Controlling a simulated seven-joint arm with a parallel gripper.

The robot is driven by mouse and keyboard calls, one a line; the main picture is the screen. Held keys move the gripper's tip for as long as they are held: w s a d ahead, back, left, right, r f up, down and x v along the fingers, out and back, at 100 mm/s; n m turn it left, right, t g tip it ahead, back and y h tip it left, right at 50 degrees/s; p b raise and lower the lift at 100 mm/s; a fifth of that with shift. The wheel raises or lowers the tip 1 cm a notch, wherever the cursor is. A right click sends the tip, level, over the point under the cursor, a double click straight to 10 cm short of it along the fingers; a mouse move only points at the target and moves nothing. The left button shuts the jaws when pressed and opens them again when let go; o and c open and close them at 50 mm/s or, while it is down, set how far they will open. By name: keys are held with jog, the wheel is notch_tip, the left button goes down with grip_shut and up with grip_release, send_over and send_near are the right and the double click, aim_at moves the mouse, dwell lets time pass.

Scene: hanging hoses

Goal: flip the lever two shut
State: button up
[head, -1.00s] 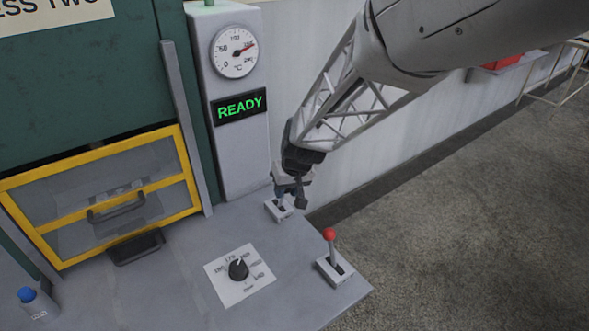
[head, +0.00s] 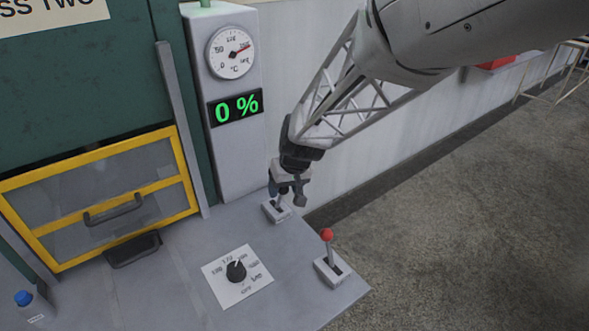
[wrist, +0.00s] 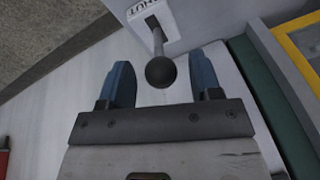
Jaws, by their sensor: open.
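A lever with a black ball knob (wrist: 160,72) stands on a small white base with a slot. It is at the far edge of the grey console, by the display column. In the wrist view, a partly cut-off label ending in "HUT" shows at its base (wrist: 150,14). The base also shows in the head view (head: 274,212). My gripper (wrist: 163,85) is open, with its two blue fingers on either side of the knob and a visible gap to each. In the head view, my gripper (head: 288,194) covers most of this lever.
A red-knobbed lever (head: 327,236) stands upright on the console's right edge. A column display (head: 236,107) reads "0 %". A yellow-framed window (head: 97,200) is at left.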

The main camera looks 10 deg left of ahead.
jog(key=v, duration=0.6)
jog(key=shift+r, duration=0.25)
jog(key=shift+s+d, duration=0.1)
jog(key=shift+d, duration=0.05)
jog(key=s+d+r+m, duration=0.1)
jog(key=s+d+r, duration=0.1)
jog(key=s+d, duration=0.3)
jog(key=s+d+r+m+t+h, duration=0.1)
jog(key=s+d+r, duration=0.2)
jog(key=d, duration=0.4)
jog(key=s+d+r+m, duration=0.1)
jog(key=s+d+r, duration=0.15)
jog(key=d, duration=0.45)
jog(key=s+d+m+h, duration=0.1)
jog(key=s+d, duration=0.4)
jog(key=s, duration=0.2)
jog(key=s+d+m+h, duration=0.1)
jog(key=s+d+m, duration=0.1)
jog(key=s+d, duration=0.3)
jog(key=s, duration=0.3)
jog(key=shift+s+d, duration=0.2)
jog(key=shift+d, duration=0.2)
